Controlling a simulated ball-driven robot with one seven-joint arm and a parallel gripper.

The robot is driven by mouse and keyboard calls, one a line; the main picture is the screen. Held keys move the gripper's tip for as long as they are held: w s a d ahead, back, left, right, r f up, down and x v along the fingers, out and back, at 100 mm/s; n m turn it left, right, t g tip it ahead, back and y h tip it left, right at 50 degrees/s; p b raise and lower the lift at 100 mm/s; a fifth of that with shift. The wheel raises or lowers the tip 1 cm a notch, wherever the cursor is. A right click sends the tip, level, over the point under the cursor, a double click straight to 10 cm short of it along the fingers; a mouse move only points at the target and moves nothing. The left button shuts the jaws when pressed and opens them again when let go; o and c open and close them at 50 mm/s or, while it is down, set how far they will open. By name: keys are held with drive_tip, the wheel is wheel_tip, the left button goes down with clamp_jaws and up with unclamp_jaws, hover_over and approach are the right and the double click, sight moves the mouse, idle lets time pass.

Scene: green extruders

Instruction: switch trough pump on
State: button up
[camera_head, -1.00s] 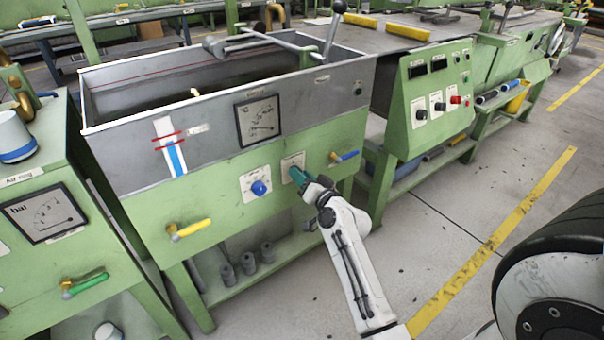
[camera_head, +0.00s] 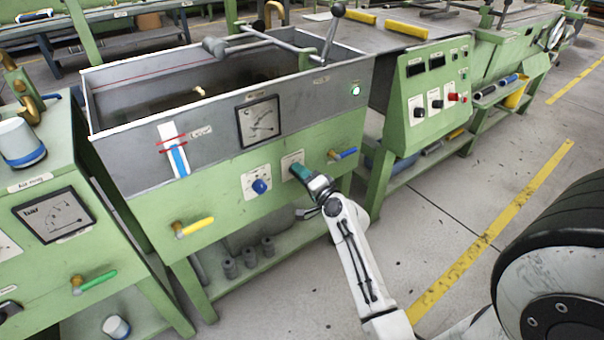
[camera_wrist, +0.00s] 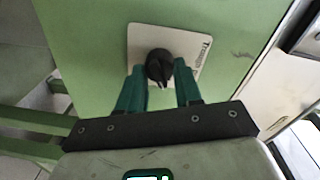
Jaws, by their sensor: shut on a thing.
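The trough (camera_head: 215,110) is a grey metal basin on a green stand in the head view. A white plate with a black rotary knob (camera_wrist: 160,66) shows in the wrist view; its label is only partly readable. My gripper (camera_wrist: 160,88) has its green fingers on either side of this knob and is shut on it. In the head view my gripper (camera_head: 300,172) covers the knob on the front panel. A small lamp (camera_head: 355,90) at the upper right of the trough wall glows pale green-white.
A blue knob (camera_head: 260,186) sits left of my gripper. A blue-handled valve (camera_head: 343,154) is to the right, and a yellow-handled valve (camera_head: 193,227) is lower left. A control box (camera_head: 430,95) stands further right. The floor in front is clear.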

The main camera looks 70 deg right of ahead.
idle(0.4)
drive_tip(key=o, duration=1)
drive_tip(key=shift+o, duration=0.2)
drive_tip(key=shift+s, duration=0.1)
drive_tip(key=v, duration=1)
drive_tip(key=shift+s+a, duration=0.2)
drive_tip(key=shift+s, duration=0.1)
drive_tip(key=shift+f, duration=0.1)
